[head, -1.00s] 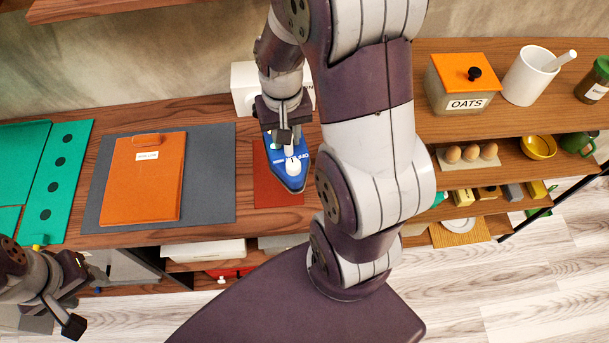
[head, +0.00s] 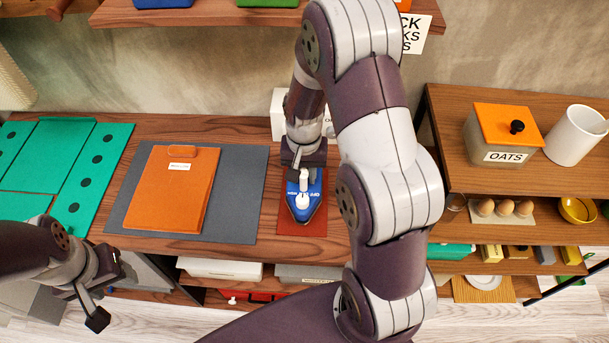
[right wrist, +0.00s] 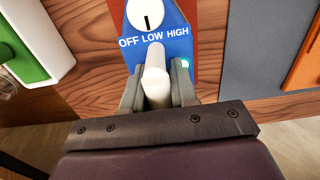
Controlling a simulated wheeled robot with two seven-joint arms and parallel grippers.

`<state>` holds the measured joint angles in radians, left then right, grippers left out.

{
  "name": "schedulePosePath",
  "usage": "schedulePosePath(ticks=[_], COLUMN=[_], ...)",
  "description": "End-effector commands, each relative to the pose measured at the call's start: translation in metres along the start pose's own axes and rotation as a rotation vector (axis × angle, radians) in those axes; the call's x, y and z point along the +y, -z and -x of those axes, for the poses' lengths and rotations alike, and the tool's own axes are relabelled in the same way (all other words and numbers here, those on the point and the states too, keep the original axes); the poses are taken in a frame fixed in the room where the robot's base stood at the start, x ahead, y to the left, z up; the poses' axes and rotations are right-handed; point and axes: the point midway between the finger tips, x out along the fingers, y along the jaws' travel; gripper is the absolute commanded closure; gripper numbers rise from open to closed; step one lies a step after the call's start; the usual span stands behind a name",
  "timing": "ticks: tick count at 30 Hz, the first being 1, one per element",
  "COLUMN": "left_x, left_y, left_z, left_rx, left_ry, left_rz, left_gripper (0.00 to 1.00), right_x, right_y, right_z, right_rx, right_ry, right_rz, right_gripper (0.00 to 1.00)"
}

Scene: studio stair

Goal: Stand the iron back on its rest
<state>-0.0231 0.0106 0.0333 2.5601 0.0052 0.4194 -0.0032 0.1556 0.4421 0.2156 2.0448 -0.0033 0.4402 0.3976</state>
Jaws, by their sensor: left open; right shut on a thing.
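The blue iron (head: 305,208) has a white dial and a white handle, with OFF LOW HIGH lettering. In the head view it is over a rust-red mat (head: 300,229), its pointed end toward me; I cannot tell if it touches. My right gripper (head: 305,172) is shut on the iron's white handle (right wrist: 157,78), with a finger on each side in the right wrist view. The arm hides part of the iron. My left gripper (head: 105,298) is open and empty at the lower left, in front of the counter. I cannot tell which thing is the rest.
An orange folder (head: 168,190) on a grey mat (head: 238,200) lies left of the iron. A green mat (head: 92,172) lies further left. A white box (head: 278,115) stands behind the gripper. The oats container (head: 503,135) and a white mug (head: 573,136) are on the right-hand shelf.

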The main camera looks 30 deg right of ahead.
Motion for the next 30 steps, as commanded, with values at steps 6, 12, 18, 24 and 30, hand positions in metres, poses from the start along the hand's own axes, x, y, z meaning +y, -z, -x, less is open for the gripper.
schedulePosePath(ticks=[6,12,18,24,30], left_x=[0.0,0.0,0.0,0.0,0.0], left_y=[0.0,0.0,0.0,0.0,0.0], left_z=[0.002,0.001,-0.001,-0.001,0.001], left_rx=[0.0,0.0,0.0,0.0,0.0], left_ry=[0.0,0.0,0.0,0.0,0.0], left_rz=[0.0,0.0,0.0,0.0,0.0], left_gripper=[0.44,0.44,0.44,0.44,0.44], right_x=[0.0,0.0,0.0,0.0,0.0], right_y=[0.001,0.001,0.0,0.0,0.001], right_z=[-0.019,-0.019,-0.022,-0.022,-0.01], right_rx=[0.004,0.004,0.002,0.001,0.005], right_ry=[0.002,0.002,0.001,0.001,0.002], right_rz=[0.0,0.0,0.0,0.0,0.0], right_gripper=[1.0,1.0,0.5,0.47,0.47])
